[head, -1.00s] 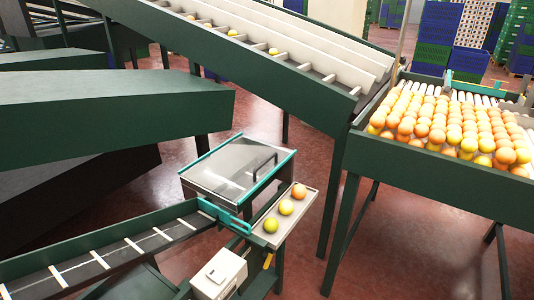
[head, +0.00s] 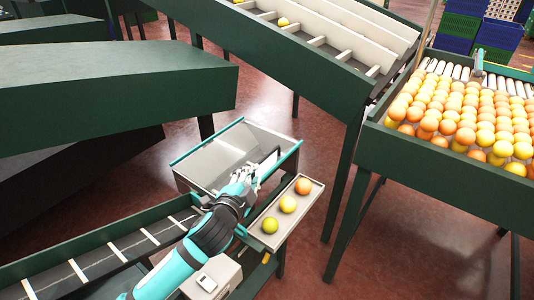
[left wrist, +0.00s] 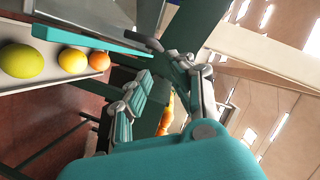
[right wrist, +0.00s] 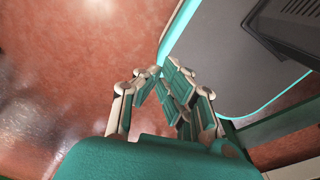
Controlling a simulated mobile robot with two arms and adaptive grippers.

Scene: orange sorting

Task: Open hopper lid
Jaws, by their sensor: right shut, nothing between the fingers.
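The hopper (head: 180,178) stands low in the centre of the head view, with teal edges. The lid's dark handle (head: 271,162) is partly hidden by my left gripper (head: 252,178), which reaches over the lid's right side. In the left wrist view my left gripper (left wrist: 165,90) has its fingers apart, with a dark green bar seen between them. I cannot tell whether it touches the handle. My right gripper (right wrist: 160,78) is shut and empty, seen only in its wrist view over the reddish floor.
A small tray (head: 312,196) with three fruits sits right of the hopper. A slatted conveyor (head: 105,255) leads in from the lower left. A large bin of oranges (head: 460,110) stands at the right. A green sloped chute (head: 290,70) runs behind.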

